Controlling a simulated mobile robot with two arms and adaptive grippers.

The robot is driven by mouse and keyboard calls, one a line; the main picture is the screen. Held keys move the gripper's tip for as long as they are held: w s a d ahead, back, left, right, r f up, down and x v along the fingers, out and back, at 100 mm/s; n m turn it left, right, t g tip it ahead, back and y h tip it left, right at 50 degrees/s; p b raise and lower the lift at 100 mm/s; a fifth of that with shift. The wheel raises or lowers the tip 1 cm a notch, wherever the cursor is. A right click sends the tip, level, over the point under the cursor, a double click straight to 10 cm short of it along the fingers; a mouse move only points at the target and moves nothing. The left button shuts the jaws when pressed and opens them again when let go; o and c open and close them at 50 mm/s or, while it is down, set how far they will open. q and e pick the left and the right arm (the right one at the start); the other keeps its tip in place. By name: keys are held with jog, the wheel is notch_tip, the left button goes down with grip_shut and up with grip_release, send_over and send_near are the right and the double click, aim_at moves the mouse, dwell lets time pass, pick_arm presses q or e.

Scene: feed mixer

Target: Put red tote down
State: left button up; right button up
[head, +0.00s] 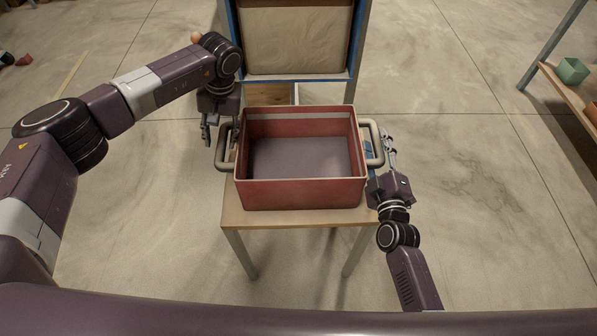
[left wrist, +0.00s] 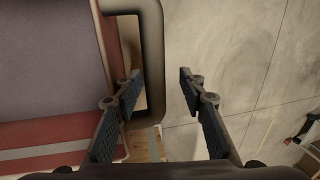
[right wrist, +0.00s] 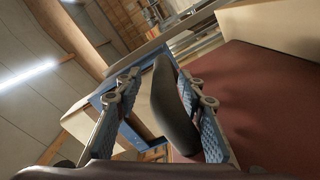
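The red tote (head: 300,195) is an open, empty box with a grey floor inside. It appears to rest level on the small wooden-topped table (head: 290,217). My left gripper (head: 220,134) is at its left handle (head: 225,152). In the left wrist view that gripper (left wrist: 160,76) is open, one finger inside the handle loop (left wrist: 153,50) and one outside, with a gap. My right gripper (head: 388,147) is at the right handle (head: 375,140). In the right wrist view its fingers (right wrist: 158,85) stand apart on either side of the handle bar (right wrist: 170,110), apparently not clamped.
A blue-framed feed mixer (head: 300,40) with a pale panel stands just behind the table. A wooden shelf (head: 570,95) holding a green pot (head: 572,70) is at the far right. The concrete floor on both sides is mostly clear.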

pick_arm(q)
jog(key=o, duration=0.4)
jog(key=shift+s+d+f, duration=0.1)
jog(key=shift+d, duration=0.15)
jog(key=shift+c, duration=0.2)
jog(key=shift+d, duration=0.1)
jog(key=r, duration=0.4)
jog(key=d+r, duration=0.1)
jog(key=r, duration=0.1)
jog(key=shift+r, duration=0.25)
pick_arm(e)
jog(key=shift+d, duration=0.1)
pick_arm(q)
jog(key=shift+r, duration=0.75)
pick_arm(e)
jog(key=shift+o, duration=0.2)
jog(key=o, duration=0.8)
jog(key=shift+c, duration=0.2)
jog(key=shift+f, duration=0.1)
jog(key=shift+s, duration=0.15)
